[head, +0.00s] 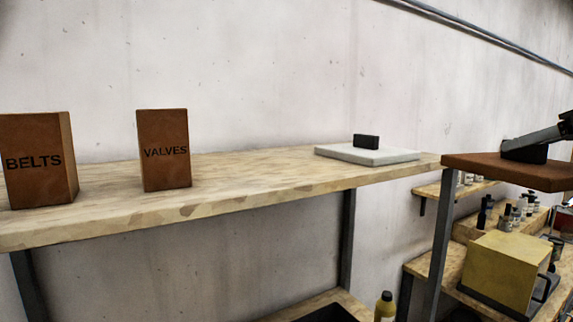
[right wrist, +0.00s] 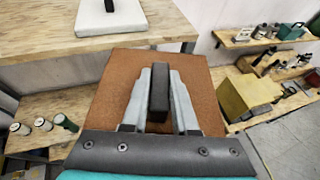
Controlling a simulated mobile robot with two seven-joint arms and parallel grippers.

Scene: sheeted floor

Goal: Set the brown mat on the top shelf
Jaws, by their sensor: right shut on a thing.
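The brown mat (head: 480,166) is a flat square slab with a black block handle on top, at the right of the head view. It also shows in the right wrist view (right wrist: 208,98). My right gripper (head: 528,143) is shut on the mat's black handle (right wrist: 159,88), with one finger on each side. It holds the mat about level, near the right end of the top shelf (head: 250,190). The shelf's wooden board also shows in the right wrist view (right wrist: 40,40). My left gripper is not in view.
On the top shelf stand a BELTS box (head: 35,140) and a VALVES box (head: 163,165) at the left. A pale slab with a black handle (head: 350,153) lies near its right end. Bare board lies between them. A yellow box (head: 497,268) stands on a lower surface at right.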

